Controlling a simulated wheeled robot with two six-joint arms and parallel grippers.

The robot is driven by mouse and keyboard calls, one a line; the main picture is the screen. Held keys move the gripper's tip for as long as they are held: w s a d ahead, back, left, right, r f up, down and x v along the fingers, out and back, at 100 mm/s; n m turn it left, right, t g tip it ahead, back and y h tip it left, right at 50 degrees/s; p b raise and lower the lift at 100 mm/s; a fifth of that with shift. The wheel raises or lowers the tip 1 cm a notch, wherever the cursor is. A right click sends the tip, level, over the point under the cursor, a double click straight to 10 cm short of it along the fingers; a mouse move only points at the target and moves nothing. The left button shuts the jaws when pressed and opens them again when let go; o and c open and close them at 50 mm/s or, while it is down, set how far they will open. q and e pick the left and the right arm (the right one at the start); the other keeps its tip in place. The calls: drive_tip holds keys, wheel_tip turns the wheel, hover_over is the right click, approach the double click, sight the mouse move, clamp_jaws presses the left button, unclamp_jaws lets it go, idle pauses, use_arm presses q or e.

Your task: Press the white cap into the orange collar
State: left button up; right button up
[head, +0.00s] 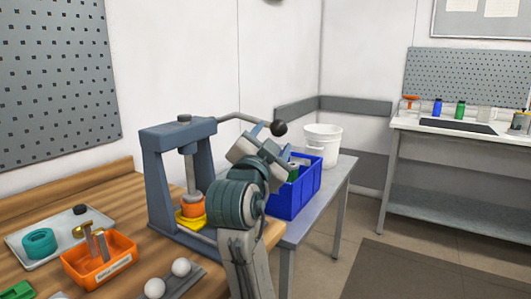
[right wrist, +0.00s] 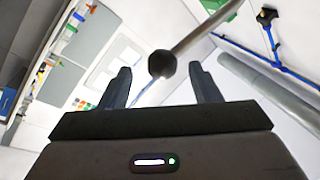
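The orange collar (head: 192,206) sits on a yellow base (head: 192,220) inside a blue-grey lever press (head: 160,172), under the press ram (head: 191,168). I cannot make out a white cap there; the ram covers the collar's top. The press lever (head: 246,121) runs out to the right and ends in a black ball knob (head: 279,128). My right gripper (right wrist: 160,82) is open by the lever's end. In the right wrist view the knob (right wrist: 162,63) shows between its two spread fingers, touching neither. My left gripper is out of view.
An orange bin (head: 97,262) with brass parts, a tray (head: 32,252) with a teal ring, and a grey holder (head: 178,281) with white balls stand on the wooden bench. A blue crate (head: 305,193) and white bucket (head: 323,144) stand on the side table.

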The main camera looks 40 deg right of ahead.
drive_tip(key=shift+v, duration=2.2)
drive_tip(key=shift+s+r, duration=0.15)
